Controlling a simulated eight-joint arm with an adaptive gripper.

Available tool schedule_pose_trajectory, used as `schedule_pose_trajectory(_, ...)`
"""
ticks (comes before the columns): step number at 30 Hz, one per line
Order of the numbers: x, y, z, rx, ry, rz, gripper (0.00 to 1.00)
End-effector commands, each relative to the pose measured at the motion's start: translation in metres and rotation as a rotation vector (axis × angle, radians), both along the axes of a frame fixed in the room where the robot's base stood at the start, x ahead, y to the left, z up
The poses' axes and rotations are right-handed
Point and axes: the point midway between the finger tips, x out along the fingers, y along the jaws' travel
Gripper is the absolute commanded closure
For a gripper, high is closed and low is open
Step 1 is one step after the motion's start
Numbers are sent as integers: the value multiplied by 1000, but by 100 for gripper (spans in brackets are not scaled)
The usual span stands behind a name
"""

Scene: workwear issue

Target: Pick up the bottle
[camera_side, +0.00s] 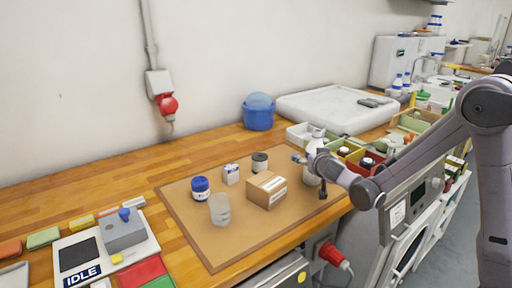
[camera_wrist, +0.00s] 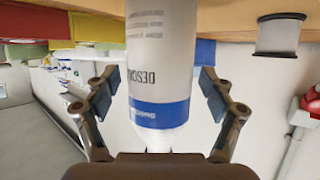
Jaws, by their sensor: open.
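The bottle, white with a blue band and dark lettering, fills the middle of the wrist view (camera_wrist: 161,50). It appears upside down there, between the two fingers of my gripper (camera_wrist: 160,82). The fingers stand apart with a visible gap on each side of the bottle. My wrist hides much of the bottle in that view.
On the mat (camera_side: 225,247) left of the bottle stand a cardboard box (camera_side: 266,190), a grey jar (camera_side: 260,162), a small white box (camera_side: 231,174), a blue-lidded jar (camera_side: 200,188) and a clear cup (camera_side: 219,209). Coloured bins (camera_side: 355,160) stand close behind my gripper.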

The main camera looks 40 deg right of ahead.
Motion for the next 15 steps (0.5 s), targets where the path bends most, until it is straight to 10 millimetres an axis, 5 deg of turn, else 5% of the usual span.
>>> schedule_pose_trajectory(4,0,0,0,0,0,0,23)
schedule_pose_trajectory(11,0,0,0,0,0,0,88)
schedule_pose_trajectory(15,0,0,1,0,0,0,88)
